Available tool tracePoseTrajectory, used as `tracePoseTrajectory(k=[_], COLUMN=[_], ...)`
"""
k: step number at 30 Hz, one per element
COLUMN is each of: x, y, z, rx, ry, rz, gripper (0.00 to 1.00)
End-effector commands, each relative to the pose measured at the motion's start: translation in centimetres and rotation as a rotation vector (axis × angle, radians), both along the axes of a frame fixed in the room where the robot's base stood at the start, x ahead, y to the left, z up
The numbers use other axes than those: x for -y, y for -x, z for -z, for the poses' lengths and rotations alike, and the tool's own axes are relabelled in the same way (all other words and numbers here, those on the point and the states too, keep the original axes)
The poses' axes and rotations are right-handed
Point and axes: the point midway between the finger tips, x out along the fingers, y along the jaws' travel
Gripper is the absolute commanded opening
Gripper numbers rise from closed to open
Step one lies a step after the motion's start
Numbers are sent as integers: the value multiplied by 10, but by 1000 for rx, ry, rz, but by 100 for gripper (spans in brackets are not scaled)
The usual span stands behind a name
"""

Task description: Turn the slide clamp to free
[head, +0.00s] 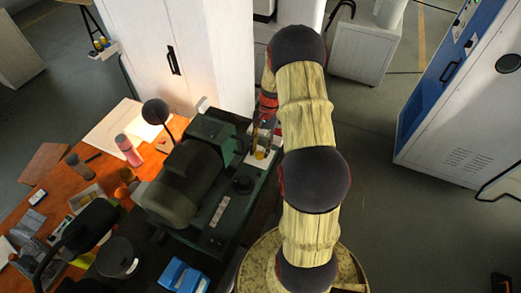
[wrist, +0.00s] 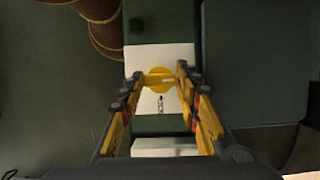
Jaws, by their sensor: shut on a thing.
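The slide clamp is a round yellow knob with a yellow bar across it (wrist: 160,79), set on a white plate (wrist: 175,57) with a small dark marking below the knob. In the wrist view my gripper (wrist: 160,77) has its two yellow fingers on either side of the bar, shut on it. The marking is too small to read. In the head view the yellow clamp (head: 260,154) shows at the right side of the green machine (head: 205,185), and my gripper (head: 263,136) reaches down at it, partly hidden by my arm.
A dark round motor housing (head: 175,182) and a black knob (head: 243,185) stand on the machine left of the clamp. A white cabinet (head: 175,50) stands behind. An orange bench (head: 50,215) with several items lies left. A blue box (head: 185,276) sits at the front.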

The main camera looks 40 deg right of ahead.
Motion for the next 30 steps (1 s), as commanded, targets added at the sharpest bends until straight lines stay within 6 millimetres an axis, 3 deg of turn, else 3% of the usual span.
tracePoseTrajectory(k=[15,16,25,30], x=[0,0,0,0], y=[-1,-1,0,0], z=[0,0,0,0], rx=[2,2,1,0], ry=[1,1,1,0], rz=[-18,-18,-17,-16], gripper=[8,35,52,52])
